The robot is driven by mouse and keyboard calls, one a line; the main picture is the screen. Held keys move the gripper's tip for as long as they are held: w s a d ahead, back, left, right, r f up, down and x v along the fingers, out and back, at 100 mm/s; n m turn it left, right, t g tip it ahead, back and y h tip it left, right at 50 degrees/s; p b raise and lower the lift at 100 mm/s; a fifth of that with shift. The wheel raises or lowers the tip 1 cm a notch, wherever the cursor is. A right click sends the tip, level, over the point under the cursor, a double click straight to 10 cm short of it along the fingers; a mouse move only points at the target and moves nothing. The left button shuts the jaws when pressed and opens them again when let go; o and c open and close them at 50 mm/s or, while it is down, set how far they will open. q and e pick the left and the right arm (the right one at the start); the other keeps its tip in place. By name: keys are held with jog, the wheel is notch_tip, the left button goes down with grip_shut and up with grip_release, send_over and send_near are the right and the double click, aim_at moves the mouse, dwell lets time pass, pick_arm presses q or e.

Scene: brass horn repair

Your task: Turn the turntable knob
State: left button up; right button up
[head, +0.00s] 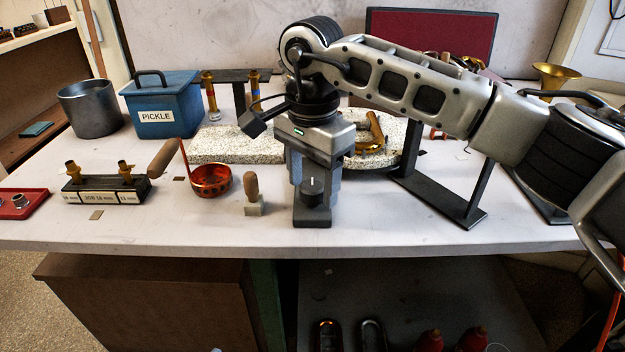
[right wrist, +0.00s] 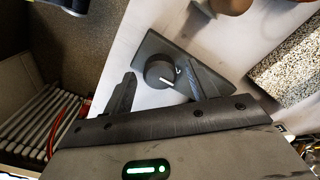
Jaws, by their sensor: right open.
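The turntable knob (head: 313,189) is a short dark cylinder with a white mark, standing on a dark base near the table's front edge. In the right wrist view the knob (right wrist: 159,73) sits on its dark plate (right wrist: 150,43), with a white line on the plate or knob edge. My right gripper (head: 312,180) points down over the knob. Its fingers are open, one on each side of the knob in the picture; contact is not visible. My left gripper is not in view.
A wooden-handled stub (head: 251,190) and a copper ladle (head: 212,184) stand left of the knob. A blue PICKLE box (head: 165,104) and a grey pot (head: 88,108) are farther back. A black stand (head: 455,203) is on the right.

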jog(key=shift+f, duration=0.2)
jog(key=shift+c, duration=0.4)
jog(key=c, duration=0.9)
